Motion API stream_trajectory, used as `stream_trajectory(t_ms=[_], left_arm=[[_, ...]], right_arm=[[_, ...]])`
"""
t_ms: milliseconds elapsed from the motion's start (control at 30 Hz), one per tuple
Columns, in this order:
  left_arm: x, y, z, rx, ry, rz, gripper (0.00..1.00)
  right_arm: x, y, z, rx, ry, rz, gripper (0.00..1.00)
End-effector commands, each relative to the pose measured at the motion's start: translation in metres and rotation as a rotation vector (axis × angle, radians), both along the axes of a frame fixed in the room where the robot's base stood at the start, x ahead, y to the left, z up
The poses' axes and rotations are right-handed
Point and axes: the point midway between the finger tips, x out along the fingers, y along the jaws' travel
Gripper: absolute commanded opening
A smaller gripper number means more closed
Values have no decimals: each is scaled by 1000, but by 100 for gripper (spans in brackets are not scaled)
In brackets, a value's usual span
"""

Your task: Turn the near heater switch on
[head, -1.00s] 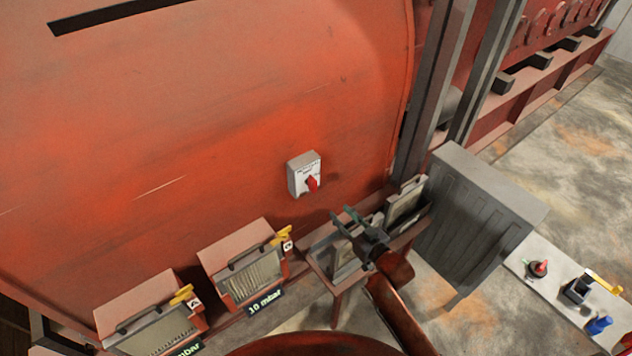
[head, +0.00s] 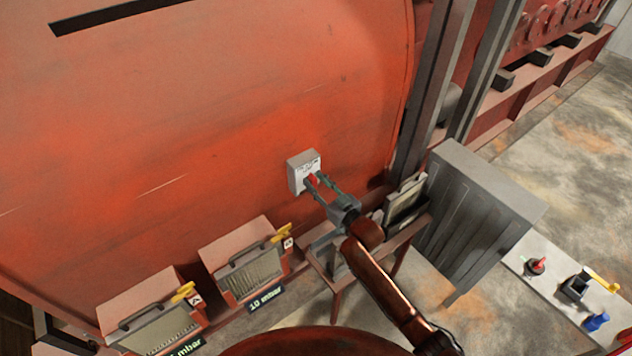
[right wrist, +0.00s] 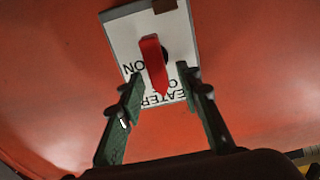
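The heater switch is a pale grey box (head: 302,164) on the orange-red engine wall, with a red knob (head: 312,180) on its front. In the right wrist view the box (right wrist: 122,38) fills the top, and the red knob (right wrist: 153,62) lies between and just beyond my fingertips. My right gripper (head: 315,181) is open, its fingers reaching to the switch on both sides of the knob. In the right wrist view the green-padded fingers (right wrist: 162,90) are apart; I cannot tell whether they touch the knob. My left gripper is not in view.
Two framed filter units with yellow handles (head: 182,293) (head: 281,233) stand along the wall's foot. A small red stand (head: 337,285) with grey panels sits below my right arm.

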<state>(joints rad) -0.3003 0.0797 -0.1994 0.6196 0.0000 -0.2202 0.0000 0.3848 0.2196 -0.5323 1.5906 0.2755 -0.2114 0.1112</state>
Motion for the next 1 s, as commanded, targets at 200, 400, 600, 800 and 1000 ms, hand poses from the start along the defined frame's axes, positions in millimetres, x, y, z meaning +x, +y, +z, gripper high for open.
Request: stream_trajectory(t_ms=[200,400,600,800,1000], left_arm=[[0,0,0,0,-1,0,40],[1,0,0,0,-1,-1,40],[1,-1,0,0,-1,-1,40],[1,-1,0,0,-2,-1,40],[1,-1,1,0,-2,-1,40]], right_arm=[[0,0,-1,-1,1,0,30],[0,0,-1,0,1,0,16],[0,0,-1,0,1,0,2],[0,0,-1,0,1,0,0],[0,-1,0,13,11,-1,0]])
